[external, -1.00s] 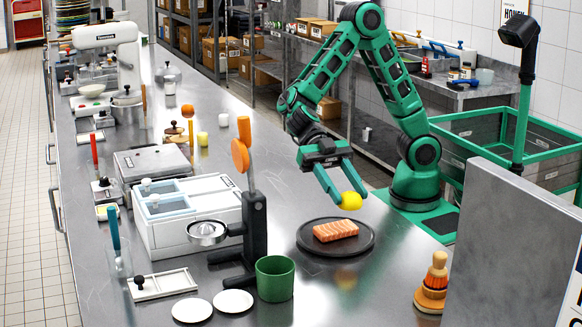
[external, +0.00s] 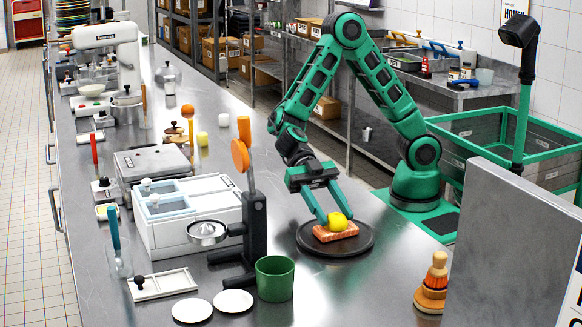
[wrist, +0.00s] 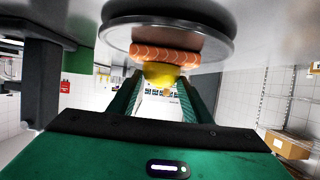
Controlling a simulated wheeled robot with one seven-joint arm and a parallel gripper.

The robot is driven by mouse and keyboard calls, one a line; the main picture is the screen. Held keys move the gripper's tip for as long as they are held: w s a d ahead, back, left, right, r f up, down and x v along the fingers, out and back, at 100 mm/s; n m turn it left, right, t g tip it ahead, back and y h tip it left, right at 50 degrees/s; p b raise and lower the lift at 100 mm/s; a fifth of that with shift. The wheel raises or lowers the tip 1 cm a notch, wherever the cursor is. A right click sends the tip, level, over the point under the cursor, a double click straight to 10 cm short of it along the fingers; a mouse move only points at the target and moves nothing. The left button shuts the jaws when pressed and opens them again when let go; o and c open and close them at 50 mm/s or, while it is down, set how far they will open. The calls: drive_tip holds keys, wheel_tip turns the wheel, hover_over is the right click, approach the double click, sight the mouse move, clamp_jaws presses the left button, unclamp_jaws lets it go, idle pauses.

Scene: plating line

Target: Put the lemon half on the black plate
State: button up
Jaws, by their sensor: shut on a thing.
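My gripper (external: 331,219) is shut on the yellow lemon half (external: 338,221), which sits between its green fingers. In the external view the lemon half is over the salmon piece on the black plate (external: 362,244). Whether it touches the salmon I cannot tell. In the wrist view the lemon half (wrist: 160,74) is between the fingers, close against the salmon, with the plate (wrist: 222,42) beyond. The fingertips partly hide the lemon half and the salmon.
The orange salmon block (external: 322,236) lies on the plate. A black stand (external: 255,225) with a dark base and a green cup (external: 275,279) are left of the plate. A wooden-handled brush (external: 433,285) stands at the right. The counter between plate and brush is clear.

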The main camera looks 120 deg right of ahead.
drive_tip(key=o, duration=1.1)
drive_tip(key=shift+c, duration=0.2)
drive_tip(key=v, duration=1.2)
drive_tip(key=shift+d, duration=0.1)
